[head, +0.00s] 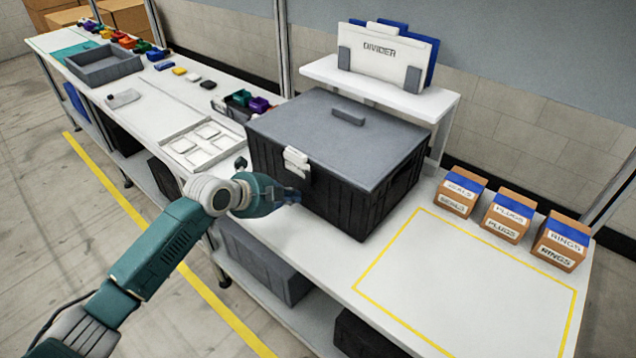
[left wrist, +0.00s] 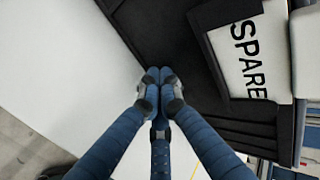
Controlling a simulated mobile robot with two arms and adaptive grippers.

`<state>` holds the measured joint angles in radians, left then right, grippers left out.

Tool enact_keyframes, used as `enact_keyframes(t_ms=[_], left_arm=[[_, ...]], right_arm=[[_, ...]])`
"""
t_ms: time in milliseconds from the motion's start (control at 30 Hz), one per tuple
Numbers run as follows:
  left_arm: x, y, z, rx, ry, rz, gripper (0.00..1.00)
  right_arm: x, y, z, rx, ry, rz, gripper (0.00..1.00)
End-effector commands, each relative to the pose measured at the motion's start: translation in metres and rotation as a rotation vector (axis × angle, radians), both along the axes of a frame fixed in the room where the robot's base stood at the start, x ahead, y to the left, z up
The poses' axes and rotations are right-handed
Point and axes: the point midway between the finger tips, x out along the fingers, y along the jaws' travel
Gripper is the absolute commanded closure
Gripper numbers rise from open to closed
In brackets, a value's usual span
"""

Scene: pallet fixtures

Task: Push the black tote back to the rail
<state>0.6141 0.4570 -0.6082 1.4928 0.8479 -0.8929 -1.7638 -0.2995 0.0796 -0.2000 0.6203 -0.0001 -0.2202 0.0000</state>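The black tote (head: 335,200) stands upright on the white bench, with a grey lid (head: 340,135) and a white latch on its front. In the left wrist view the tote's dark wall (left wrist: 165,35) carries a white label (left wrist: 245,55) reading "SPARE". My left gripper (head: 290,195) is at the tote's front face, below the latch. In the left wrist view its fingertips (left wrist: 158,76) are together with nothing between them, close to the dark wall; I cannot tell whether they touch it. No rail is clearly visible behind the tote. My right gripper is not in view.
A white raised shelf (head: 375,85) with divider panels stands behind the tote. Three cartons (head: 508,217) stand to the right, behind a clear area outlined in yellow (head: 465,290). A white compartment tray (head: 203,143) and small coloured bins (head: 240,98) lie left of the tote.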

Motion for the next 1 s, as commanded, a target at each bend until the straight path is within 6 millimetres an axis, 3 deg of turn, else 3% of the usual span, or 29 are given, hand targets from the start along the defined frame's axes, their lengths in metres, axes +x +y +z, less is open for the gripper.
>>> enact_keyframes(t_ms=[667, 1000], left_arm=[[0.032, -0.025, 0.001, -0.002, -0.002, 0.0, 1.0], [0.012, -0.008, 0.002, 0.001, 0.0, 0.001, 1.0]], right_arm=[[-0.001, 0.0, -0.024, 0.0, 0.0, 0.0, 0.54], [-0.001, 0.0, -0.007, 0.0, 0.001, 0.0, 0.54]])
